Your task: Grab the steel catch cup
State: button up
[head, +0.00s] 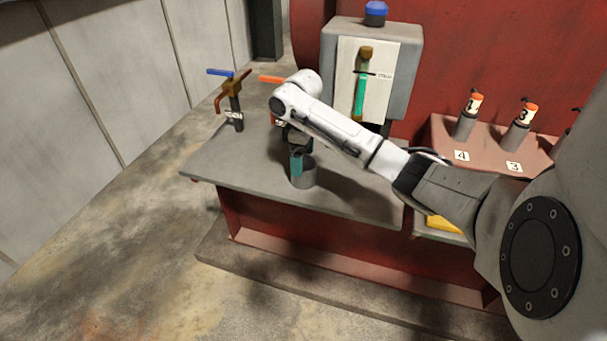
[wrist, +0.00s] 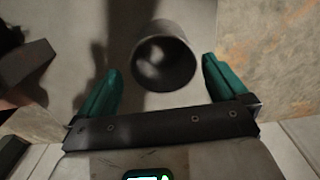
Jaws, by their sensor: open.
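My gripper (head: 297,165) points down at the cup in the head view, with a teal finger in front of or at the cup's near left side. In the wrist view my gripper (wrist: 160,82) is open, with gaps between each finger and the cup. Contact is not seen.
A valve with blue and red handles (head: 234,88) stands at the bench's back left. A grey box with a green sight gauge (head: 370,75) stands behind. Orange-topped cylinders (head: 467,115) with number tags stand at the right. The bench's front left is clear.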

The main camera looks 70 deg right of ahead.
aim_at(304, 168)
notch_tip(304, 168, down, 4)
jog(key=shift+s+a+f, duration=0.1)
jog(key=shift+s+a, duration=0.05)
jog(key=c, duration=1)
